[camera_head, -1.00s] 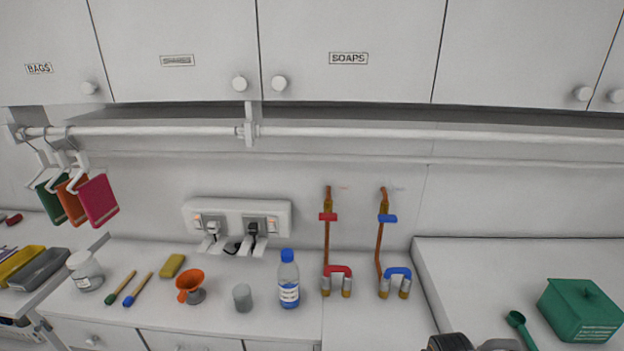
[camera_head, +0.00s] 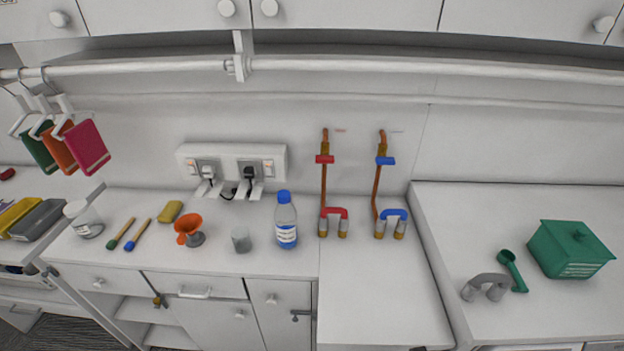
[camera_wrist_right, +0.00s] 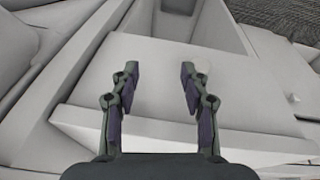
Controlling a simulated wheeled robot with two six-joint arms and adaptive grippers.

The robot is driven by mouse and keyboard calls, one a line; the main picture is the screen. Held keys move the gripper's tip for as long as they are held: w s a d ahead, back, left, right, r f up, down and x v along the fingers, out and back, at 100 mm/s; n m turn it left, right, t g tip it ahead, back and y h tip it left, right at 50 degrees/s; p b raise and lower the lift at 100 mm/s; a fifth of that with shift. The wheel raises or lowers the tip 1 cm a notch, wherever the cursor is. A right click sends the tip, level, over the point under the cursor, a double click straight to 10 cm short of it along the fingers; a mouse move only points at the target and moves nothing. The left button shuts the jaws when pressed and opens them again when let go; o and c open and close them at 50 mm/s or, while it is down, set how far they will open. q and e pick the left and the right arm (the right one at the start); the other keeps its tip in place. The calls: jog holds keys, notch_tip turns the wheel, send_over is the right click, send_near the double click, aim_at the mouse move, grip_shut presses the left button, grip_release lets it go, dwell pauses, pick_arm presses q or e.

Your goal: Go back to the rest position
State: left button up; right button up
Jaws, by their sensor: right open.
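My right gripper (camera_wrist_right: 158,90) is open and empty in the right wrist view. Its two fingers stand apart over plain white furniture surfaces, with nothing between them. In the head view neither gripper can be made out. My left gripper is not in view.
A white counter holds a bottle (camera_head: 286,222), an orange funnel (camera_head: 188,226), a grey cup (camera_head: 241,239), a yellow sponge (camera_head: 171,211) and two brushes. On the right counter are a green box (camera_head: 570,250), a green scoop (camera_head: 512,270) and a grey handle-shaped piece (camera_head: 487,284).

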jog(key=s+d+f+g+b, duration=0.15)
jog(key=s+f, duration=0.25)
jog(key=f, duration=0.9)
jog(key=s+f+t+b, duration=0.1)
jog(key=s+f+b, duration=0.25)
jog(key=f, duration=0.85)
jog(key=s+f+g+b, duration=0.1)
jog(key=s+f+b, duration=0.2)
jog(key=s+f, duration=1)
jog(key=shift+s+d, duration=0.45)
jog(key=shift+s, duration=0.45)
